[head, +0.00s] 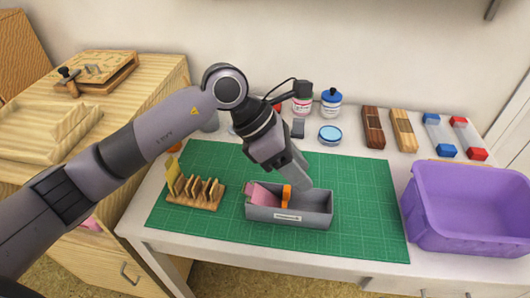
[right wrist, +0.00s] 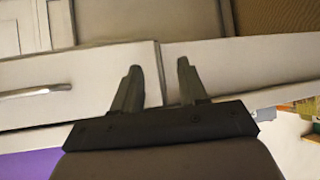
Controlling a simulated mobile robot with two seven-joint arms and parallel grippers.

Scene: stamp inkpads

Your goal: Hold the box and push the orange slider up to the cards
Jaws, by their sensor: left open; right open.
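A grey box (head: 310,216) with a small label on its front stands on the green cutting mat (head: 372,216). Pink cards (head: 262,194) lean at the box's left end. The orange slider (head: 286,196) stands upright in the box, just right of the cards; I cannot tell whether they touch. My left gripper (head: 300,184) reaches down over the box, right beside the slider, and partly hides the box's back wall. It is open; contact with the slider is unclear. My right gripper (right wrist: 156,66) shows in the right wrist view, open and empty, with its fingers apart.
A wooden rack (head: 196,194) with several upright pieces stands left of the box. A purple bin (head: 468,224) is at the right. Jars (head: 330,103), wooden blocks and red-and-blue pieces line the back. The mat right of the box is clear.

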